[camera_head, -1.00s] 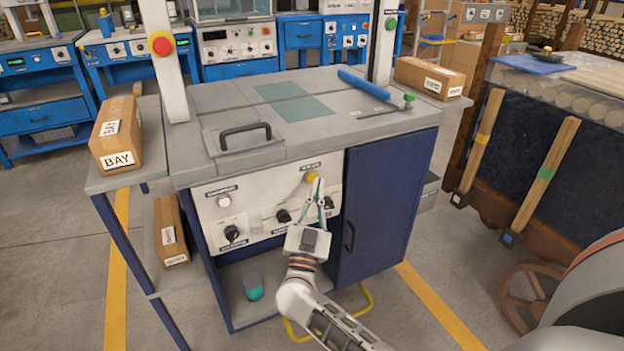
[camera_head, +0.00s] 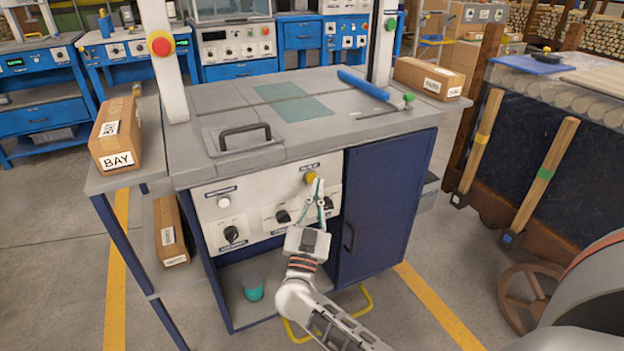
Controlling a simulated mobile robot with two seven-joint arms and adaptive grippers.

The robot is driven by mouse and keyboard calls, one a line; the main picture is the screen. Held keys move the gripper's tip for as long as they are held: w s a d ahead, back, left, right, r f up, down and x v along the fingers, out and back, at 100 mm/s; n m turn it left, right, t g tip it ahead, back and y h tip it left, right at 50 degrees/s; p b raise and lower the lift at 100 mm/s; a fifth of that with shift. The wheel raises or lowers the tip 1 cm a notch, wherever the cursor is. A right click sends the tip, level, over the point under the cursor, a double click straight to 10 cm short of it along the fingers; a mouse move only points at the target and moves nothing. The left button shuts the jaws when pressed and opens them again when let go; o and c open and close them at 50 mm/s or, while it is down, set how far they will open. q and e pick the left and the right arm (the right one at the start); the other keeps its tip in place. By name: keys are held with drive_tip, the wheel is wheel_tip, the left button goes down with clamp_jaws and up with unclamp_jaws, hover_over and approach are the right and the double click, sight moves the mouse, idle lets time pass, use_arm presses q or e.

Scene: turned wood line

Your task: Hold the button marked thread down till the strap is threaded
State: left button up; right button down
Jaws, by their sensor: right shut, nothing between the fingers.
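The machine's white control panel (camera_head: 245,222) faces me under a grey top. A yellow button (camera_head: 311,178) sits at its upper right, under a small label too blurred to read. My right gripper (camera_head: 318,183) is shut and empty. Its fingertips are at the yellow button's right edge; I cannot tell whether they press it. A white button (camera_head: 224,201) is at the panel's upper left, with black knobs below, one of them a knob (camera_head: 232,234) at the left. No strap can be made out. My left gripper is not in view.
A grey-blue cabinet door (camera_head: 383,205) is right of the panel. Cardboard boxes stand on the side shelves, one marked BAY (camera_head: 116,135). A red emergency button (camera_head: 160,44) is on the left post. A teal cup (camera_head: 253,287) stands on the lower shelf.

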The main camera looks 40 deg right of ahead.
drive_tip(key=shift+w, duration=0.2)
drive_tip(key=shift+w+d, duration=0.1)
drive_tip(key=shift+w, duration=0.15)
drive_tip(key=shift+w+d, duration=0.1)
drive_tip(key=shift+w, duration=0.25)
idle(0.8)
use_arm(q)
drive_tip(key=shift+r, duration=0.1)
use_arm(e)
drive_tip(key=shift+s, duration=0.1)
idle(1.0)
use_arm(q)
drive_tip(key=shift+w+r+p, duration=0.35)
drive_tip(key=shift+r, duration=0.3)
use_arm(e)
drive_tip(key=shift+s+a, duration=0.2)
drive_tip(key=shift+s, duration=0.5)
